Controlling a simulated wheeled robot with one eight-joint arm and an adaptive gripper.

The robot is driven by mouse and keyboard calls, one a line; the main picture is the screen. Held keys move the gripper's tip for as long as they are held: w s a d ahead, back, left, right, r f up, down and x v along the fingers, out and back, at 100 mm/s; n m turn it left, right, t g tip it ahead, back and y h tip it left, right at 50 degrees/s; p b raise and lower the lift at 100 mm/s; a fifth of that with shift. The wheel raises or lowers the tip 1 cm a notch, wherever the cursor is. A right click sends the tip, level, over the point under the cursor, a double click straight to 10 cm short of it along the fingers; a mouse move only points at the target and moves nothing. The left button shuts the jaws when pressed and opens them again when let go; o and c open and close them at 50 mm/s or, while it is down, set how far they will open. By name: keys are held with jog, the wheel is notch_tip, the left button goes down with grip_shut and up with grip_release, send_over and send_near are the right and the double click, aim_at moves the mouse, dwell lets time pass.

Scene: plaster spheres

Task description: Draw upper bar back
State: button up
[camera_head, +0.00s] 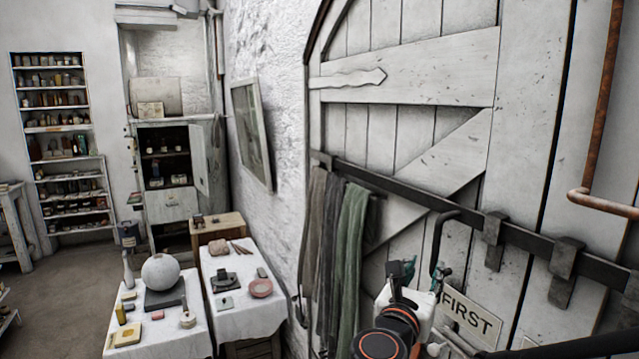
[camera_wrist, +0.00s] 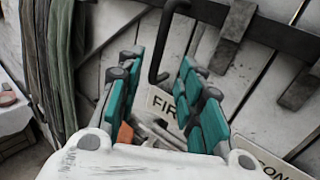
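The upper bar (camera_head: 530,239) is a long dark bar running across the white plank door through metal brackets. It also crosses the top of the wrist view (camera_wrist: 275,33). A dark bent handle (camera_head: 434,245) hangs down from it; in the wrist view the handle (camera_wrist: 156,45) shows beyond and between my fingertips. My gripper (camera_head: 426,272) has teal-padded fingers. In the wrist view my gripper (camera_wrist: 160,65) is spread open and empty, pointing toward the handle. Whether a fingertip touches the handle cannot be told. A sign reading FIRST (camera_head: 471,317) sits below the bar, partly covered by a finger in the wrist view.
Grey and green cloths (camera_head: 352,255) hang left of the gripper. A rusty pipe (camera_head: 598,110) runs down at right. Another dark bar (camera_head: 575,347) shows low at right. Cloth-covered tables with a plaster sphere (camera_head: 160,271) stand at left, with open floor beyond.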

aim_at(435, 250)
jog(key=p+x, duration=0.1)
jog(key=x, duration=1.2)
jog(key=shift+d+p, duration=0.1)
jog(key=shift+p, duration=0.25)
jog(key=shift+c, duration=0.5)
grip_shut()
